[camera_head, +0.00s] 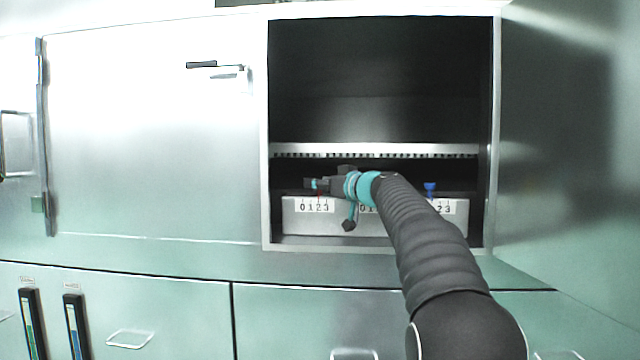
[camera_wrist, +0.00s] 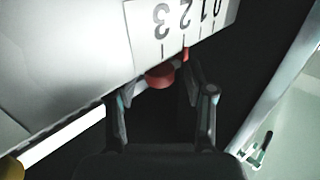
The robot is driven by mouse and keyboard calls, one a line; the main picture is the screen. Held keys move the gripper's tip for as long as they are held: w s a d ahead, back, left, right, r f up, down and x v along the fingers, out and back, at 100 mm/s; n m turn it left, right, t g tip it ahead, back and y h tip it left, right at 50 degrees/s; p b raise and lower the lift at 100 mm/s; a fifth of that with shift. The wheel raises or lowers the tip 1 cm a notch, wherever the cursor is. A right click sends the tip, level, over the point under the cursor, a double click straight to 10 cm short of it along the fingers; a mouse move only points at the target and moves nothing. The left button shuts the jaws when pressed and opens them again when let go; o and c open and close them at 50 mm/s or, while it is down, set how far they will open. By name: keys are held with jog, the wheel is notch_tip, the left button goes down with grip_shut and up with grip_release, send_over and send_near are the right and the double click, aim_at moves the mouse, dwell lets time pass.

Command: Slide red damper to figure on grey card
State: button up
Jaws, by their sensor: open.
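The red damper shows in the wrist view as a round red knob (camera_wrist: 160,77) with a thin red pointer (camera_wrist: 186,53). The pointer lies by the tick at 2 on a white scale card (camera_wrist: 178,30), which appears upside down there. My gripper (camera_wrist: 161,82) is open, one finger on each side of the knob; I cannot tell whether either finger touches it. In the head view my gripper (camera_head: 311,184) is above the left scale card (camera_head: 314,206), and only a thin red line of the damper shows. I cannot make out a grey card.
The scale cards are on a pale ledge (camera_head: 291,224) inside an open cabinet bay. A blue knob (camera_head: 430,187) stands above the right card. My arm hides most of the middle card. Part of a yellow thing (camera_wrist: 10,168) shows in the wrist view. The bay's upper part is empty.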

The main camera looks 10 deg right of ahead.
jog(key=v, duration=1.1)
jog(key=shift+s, duration=0.2)
jog(key=s+a+f+m+g+h+p, duration=0.1)
jog(key=s+a+f+g, duration=0.2)
jog(key=s+a+f, duration=0.45)
jog(key=s+a+f+m+g+h+p, duration=0.1)
jog(key=s+a+f+g+p, duration=0.25)
jog(key=s, duration=0.75)
jog(key=s+d+f+m+g+h, duration=0.1)
jog(key=s+f+g+h, duration=0.1)
jog(key=s+f, duration=0.7)
jog(key=s+d+f+m+g+h+p, duration=0.1)
jog(key=s+f+h, duration=0.3)
jog(key=s+f, duration=0.5)
jog(key=s+m+g, duration=0.1)
jog(key=s, duration=0.4)
jog(key=shift+d+f, duration=0.25)
jog(key=shift+f, duration=0.15)
